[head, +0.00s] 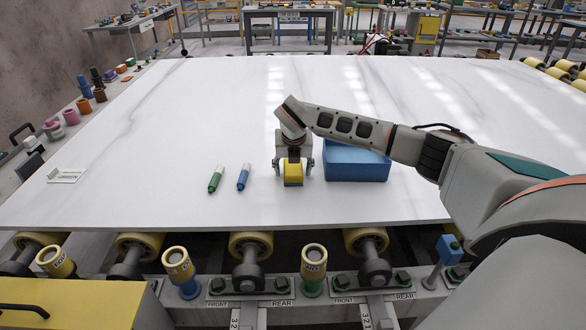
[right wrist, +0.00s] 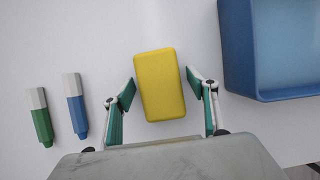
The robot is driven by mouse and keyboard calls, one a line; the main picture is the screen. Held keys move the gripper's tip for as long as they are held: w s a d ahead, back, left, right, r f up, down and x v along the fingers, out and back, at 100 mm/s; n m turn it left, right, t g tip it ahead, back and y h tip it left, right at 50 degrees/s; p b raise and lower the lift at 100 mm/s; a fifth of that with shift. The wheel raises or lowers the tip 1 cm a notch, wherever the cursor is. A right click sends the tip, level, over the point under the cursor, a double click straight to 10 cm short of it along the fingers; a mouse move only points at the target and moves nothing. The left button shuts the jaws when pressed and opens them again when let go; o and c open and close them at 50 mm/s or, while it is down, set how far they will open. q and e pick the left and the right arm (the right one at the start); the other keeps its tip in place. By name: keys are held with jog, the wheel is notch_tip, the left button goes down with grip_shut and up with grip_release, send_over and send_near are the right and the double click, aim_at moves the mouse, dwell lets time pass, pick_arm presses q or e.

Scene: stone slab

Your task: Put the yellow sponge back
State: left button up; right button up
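The yellow sponge (head: 293,178) lies on the white stone slab (head: 130,125), left of the blue bin (head: 357,163). In the right wrist view the sponge (right wrist: 160,84) sits between the fingers of my right gripper (right wrist: 158,90). The fingers are spread to either side of it, with a narrow gap at each side. The right gripper (head: 293,172) also shows in the head view, low over the sponge. The bin (right wrist: 275,50) is at the upper right of the right wrist view, and the part of its inside that shows is empty. My left gripper is not in view.
A green marker (head: 215,179) and a blue marker (head: 243,177) lie on the slab left of the sponge. A small white plate (head: 66,175) is near the left edge. Rollers (head: 250,245) line the front edge. Most of the slab behind is clear.

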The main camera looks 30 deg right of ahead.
jog(key=p+v, duration=0.1)
jog(key=v, duration=1.1)
jog(key=shift+r+p, duration=0.25)
jog(key=shift+p, duration=0.1)
